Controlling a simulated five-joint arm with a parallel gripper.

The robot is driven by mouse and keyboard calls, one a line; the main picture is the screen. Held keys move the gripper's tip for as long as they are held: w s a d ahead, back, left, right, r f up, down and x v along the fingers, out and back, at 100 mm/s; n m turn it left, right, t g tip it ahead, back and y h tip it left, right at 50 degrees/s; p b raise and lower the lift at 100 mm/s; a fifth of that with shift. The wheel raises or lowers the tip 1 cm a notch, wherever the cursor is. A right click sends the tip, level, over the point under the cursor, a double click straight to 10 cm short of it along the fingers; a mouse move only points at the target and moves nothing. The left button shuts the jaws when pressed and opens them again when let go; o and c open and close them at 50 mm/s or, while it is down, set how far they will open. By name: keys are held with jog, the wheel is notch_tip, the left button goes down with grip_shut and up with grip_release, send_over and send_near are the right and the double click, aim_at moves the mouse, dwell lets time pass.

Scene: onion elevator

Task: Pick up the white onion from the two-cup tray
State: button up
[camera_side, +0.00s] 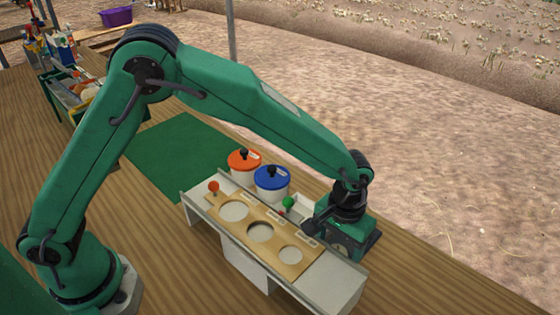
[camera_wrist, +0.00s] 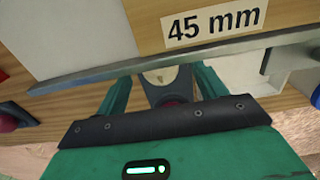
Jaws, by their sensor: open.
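In the wrist view my gripper (camera_wrist: 163,84) is open, with one green finger on each side of a dark grey holder (camera_wrist: 184,84), which looks like part of the two-cup tray. A small pale shape (camera_wrist: 160,76), possibly the white onion, shows between the fingers at the metal edge. A dark red round thing (camera_wrist: 170,102) sits just nearer, partly hidden by my gripper body. I cannot tell whether the fingers touch anything. In the side view my gripper (camera_side: 340,240) is low at the far right end of the sizing stand, and its body hides the onion and tray.
The pale stand (camera_side: 345,287) carries a wooden board (camera_side: 277,240) with three round holes; its "45 mm" label (camera_wrist: 214,22) and metal edge lie close to my fingers. Orange-lidded (camera_side: 243,159) and blue-lidded (camera_side: 271,178) pots stand behind. A green mat (camera_side: 180,150) lies clear at left.

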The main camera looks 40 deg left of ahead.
aim_at(337, 248)
jog(key=shift+f, duration=0.8)
jog(key=c, duration=1.1)
jog(key=shift+o, duration=0.2)
jog(key=shift+r, duration=0.1)
jog(key=shift+r, duration=4.95)
